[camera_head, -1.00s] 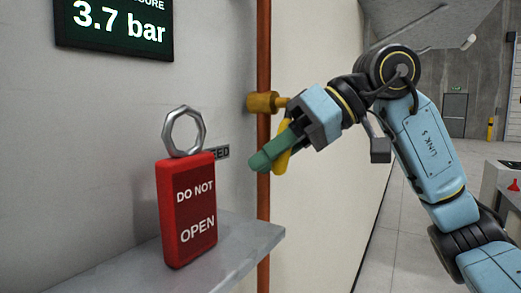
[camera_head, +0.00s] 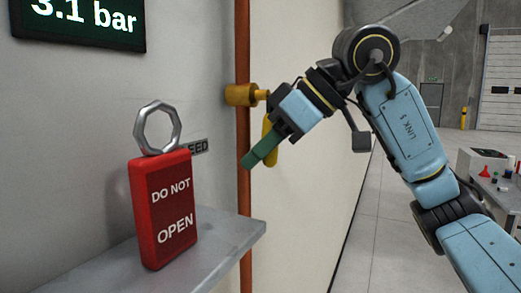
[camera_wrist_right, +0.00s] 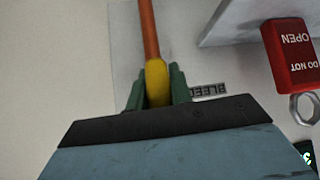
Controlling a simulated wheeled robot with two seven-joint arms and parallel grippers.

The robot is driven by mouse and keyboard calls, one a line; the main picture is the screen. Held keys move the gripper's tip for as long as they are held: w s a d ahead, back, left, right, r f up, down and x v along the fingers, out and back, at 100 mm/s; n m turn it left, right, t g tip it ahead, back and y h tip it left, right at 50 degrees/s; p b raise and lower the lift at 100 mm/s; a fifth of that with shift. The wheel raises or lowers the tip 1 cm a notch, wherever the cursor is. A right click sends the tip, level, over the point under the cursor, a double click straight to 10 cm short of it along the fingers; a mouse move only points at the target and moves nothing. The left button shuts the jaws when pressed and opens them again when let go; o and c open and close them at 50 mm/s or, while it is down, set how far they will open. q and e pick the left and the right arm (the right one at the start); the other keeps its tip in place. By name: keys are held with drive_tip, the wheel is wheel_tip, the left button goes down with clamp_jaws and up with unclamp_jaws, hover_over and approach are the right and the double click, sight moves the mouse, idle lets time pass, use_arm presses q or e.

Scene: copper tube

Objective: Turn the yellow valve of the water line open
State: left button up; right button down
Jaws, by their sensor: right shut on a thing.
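The yellow valve has a brass-coloured body (camera_head: 241,94) on a vertical copper pipe (camera_head: 243,190). Its yellow handle (camera_head: 269,140) hangs roughly downward in the head view, partly hidden by my fingers. My right gripper (camera_head: 263,150) is shut on the handle, its green fingers on either side. In the right wrist view the yellow handle (camera_wrist_right: 157,82) sits between my green fingers (camera_wrist_right: 157,90), in line with the pipe (camera_wrist_right: 148,30). A pressure display (camera_head: 85,20) on the wall reads 3.1 bar. My left gripper is not in view.
A red "DO NOT OPEN" lockout tag (camera_head: 165,209) with a metal ring (camera_head: 158,127) stands on a grey shelf (camera_head: 225,240) left of the pipe. A label (camera_head: 196,147), partly hidden, is on the wall behind it.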

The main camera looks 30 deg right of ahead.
drive_tip(key=c, duration=1.3)
unclamp_jaws()
drive_tip(key=shift+o, duration=0.2)
drive_tip(key=shift+d+r, duration=0.1)
drive_tip(key=v, duration=1.3)
drive_tip(key=shift+p, duration=0.4)
drive_tip(key=shift+d, duration=0.1)
